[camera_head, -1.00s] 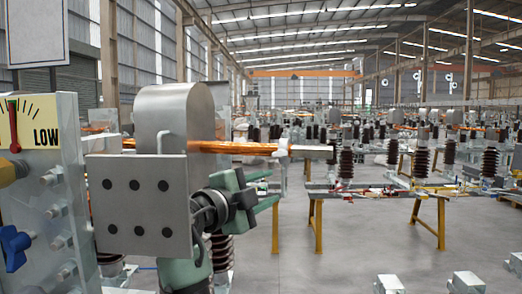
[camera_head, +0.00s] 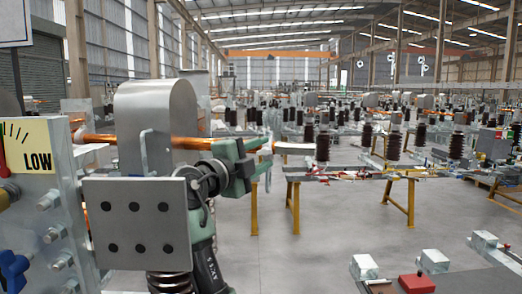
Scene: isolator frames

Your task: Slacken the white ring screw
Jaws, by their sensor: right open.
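A small white fitting (camera_head: 266,146) sits near the right end of the copper rod (camera_head: 190,142). It may be the white ring screw, but it is too small and partly covered to tell its shape. My right gripper (camera_head: 255,165), green, is open just left of this fitting, in front of the rod. I cannot tell whether it touches the fitting or the rod. My left gripper is not in view.
A grey plate with dark holes (camera_head: 137,222) and a rounded metal housing (camera_head: 158,115) stand close at left. A panel with a LOW dial (camera_head: 30,150) is at far left. Yellow-legged benches (camera_head: 411,205) stand behind. Open floor (camera_head: 320,235) lies at centre right.

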